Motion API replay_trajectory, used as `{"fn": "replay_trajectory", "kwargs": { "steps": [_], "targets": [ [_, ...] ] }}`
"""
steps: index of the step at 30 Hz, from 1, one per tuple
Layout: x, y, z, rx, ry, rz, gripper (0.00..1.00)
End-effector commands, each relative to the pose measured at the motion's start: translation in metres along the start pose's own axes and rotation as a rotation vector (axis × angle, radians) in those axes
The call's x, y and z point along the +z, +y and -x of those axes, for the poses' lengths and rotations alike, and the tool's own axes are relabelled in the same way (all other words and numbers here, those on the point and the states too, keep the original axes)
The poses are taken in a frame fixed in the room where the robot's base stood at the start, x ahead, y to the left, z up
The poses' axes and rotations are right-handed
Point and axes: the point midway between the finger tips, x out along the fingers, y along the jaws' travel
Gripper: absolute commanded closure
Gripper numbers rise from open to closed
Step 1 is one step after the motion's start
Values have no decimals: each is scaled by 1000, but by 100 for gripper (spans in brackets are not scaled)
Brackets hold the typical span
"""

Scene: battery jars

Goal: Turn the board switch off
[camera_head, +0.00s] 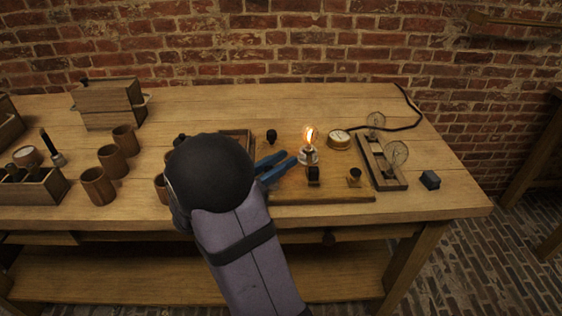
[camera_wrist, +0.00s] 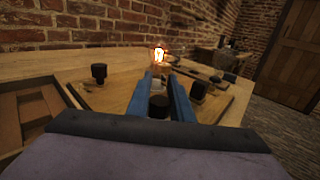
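The wooden board (camera_head: 340,195) lies on the bench with a lit bulb (camera_head: 310,138) near its middle. The bulb also glows in the wrist view (camera_wrist: 159,55). A small black block (camera_head: 313,175) stands in front of the bulb, and a dark-topped brass knob (camera_head: 354,177) stands to its right. I cannot tell which fitting is the switch. My gripper (camera_head: 285,167) has two blue fingers, spread apart, to the left of the bulb. In the wrist view, a black knob (camera_wrist: 158,106) shows between the fingers; contact cannot be told. My arm hides the board's left part.
A brass gauge (camera_head: 339,139) and a black knob (camera_head: 271,136) stand behind. Several wooden cups (camera_head: 98,186) and a lidded box (camera_head: 109,105) are to the left.

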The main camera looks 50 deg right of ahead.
Motion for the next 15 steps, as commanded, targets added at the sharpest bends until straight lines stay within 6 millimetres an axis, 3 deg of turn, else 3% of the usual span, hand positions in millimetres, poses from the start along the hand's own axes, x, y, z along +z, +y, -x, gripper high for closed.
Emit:
{"fn": "replay_trajectory", "kwargs": {
  "steps": [15],
  "targets": [
    [1, 4, 0, 131, 0, 2, 100]
  ]
}}
